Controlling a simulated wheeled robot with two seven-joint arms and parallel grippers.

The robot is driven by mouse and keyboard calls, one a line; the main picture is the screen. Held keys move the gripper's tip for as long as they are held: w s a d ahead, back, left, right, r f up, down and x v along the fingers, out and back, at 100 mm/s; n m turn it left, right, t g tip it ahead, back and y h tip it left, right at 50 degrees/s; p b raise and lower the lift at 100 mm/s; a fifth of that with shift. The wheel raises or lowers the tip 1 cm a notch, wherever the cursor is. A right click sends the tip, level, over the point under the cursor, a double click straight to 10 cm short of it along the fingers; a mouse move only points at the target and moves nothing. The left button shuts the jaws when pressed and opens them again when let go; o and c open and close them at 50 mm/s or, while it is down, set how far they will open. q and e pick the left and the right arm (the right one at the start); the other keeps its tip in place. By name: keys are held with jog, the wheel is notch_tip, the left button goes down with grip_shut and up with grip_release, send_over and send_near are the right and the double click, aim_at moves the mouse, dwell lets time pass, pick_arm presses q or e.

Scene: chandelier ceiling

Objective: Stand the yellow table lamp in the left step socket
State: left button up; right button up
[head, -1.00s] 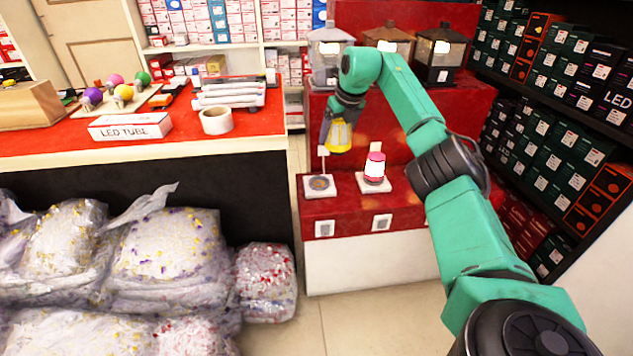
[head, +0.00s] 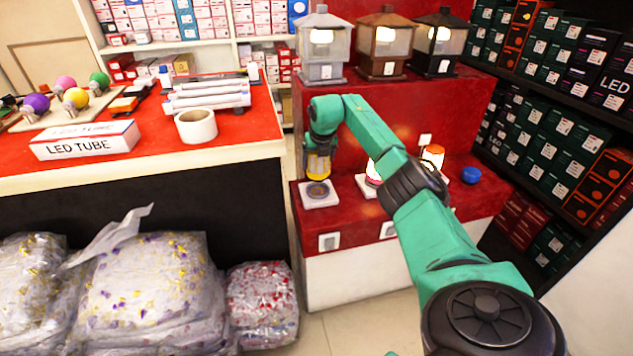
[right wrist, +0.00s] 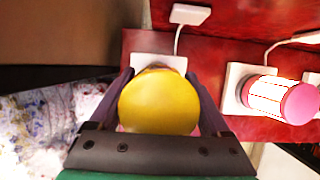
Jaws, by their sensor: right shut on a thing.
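The yellow table lamp (head: 317,168) is upright, directly over the left step socket (head: 319,196), a white square base with a dark round middle. I cannot tell whether its foot touches the socket. My right gripper (head: 318,152) is shut on the lamp from above. In the right wrist view the yellow round top of the lamp (right wrist: 158,103) fills the space between the fingers. The white socket base (right wrist: 165,62) shows just beyond it, its middle hidden by the lamp. My left gripper is not in view.
A pink lamp (head: 373,173) stands in the neighbouring socket, partly behind my arm. An orange lamp (head: 432,157) and a blue one (head: 471,174) are further right. Several lanterns (head: 381,45) stand on the upper step. A red-topped counter (head: 240,125) is at left, with filled bags (head: 140,290) below.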

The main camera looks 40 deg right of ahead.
aim_at(317, 175)
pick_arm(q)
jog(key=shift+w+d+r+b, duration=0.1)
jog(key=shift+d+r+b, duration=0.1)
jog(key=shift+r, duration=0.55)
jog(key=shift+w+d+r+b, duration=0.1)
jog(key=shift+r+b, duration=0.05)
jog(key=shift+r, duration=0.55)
pick_arm(e)
jog(key=shift+f, duration=2.4)
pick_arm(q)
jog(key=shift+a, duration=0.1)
pick_arm(e)
jog(key=shift+f, duration=0.35)
jog(key=o, duration=1.4)
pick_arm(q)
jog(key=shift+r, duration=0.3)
pick_arm(e)
jog(key=shift+r, duration=0.1)
jog(key=shift+r, duration=0.25)
jog(key=p+v, duration=0.2)
jog(key=v, duration=1)
jog(key=shift+s, duration=0.1)
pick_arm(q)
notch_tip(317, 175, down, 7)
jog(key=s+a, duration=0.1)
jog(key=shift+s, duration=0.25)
